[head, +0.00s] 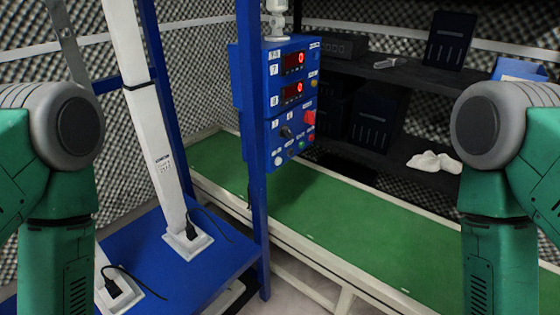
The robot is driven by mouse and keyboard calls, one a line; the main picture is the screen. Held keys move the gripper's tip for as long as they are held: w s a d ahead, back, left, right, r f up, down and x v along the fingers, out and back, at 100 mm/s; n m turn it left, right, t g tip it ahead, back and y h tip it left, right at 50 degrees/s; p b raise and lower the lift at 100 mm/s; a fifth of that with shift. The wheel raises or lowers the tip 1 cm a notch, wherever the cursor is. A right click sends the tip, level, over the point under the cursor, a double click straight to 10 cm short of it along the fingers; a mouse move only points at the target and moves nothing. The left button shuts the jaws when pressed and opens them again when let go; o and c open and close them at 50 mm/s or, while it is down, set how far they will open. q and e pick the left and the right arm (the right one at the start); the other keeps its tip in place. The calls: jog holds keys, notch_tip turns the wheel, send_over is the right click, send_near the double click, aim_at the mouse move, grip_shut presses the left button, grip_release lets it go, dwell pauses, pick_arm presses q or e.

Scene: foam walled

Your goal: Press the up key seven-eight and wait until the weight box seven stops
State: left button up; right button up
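A blue control box (270,110) is fixed to a blue post in the middle of the head view. It has two red displays, the upper one (293,62) beside a label 7 and the lower one (292,92) beside a label 8. Below them are a dark selector knob (286,132), a red button (309,119) and several small round keys (290,153) near the lower edge. Their lettering is too small to read. I cannot tell which object is weight box seven. My green arms stand at both sides, apart from the box; neither gripper shows.
A white column (150,120) rises from a blue platform (185,265) at left, with black plugs and cables at its foot. A long green bench (350,225) with a pale frame runs behind the post. Dark shelves (400,75) hold bins and white gloves (434,162).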

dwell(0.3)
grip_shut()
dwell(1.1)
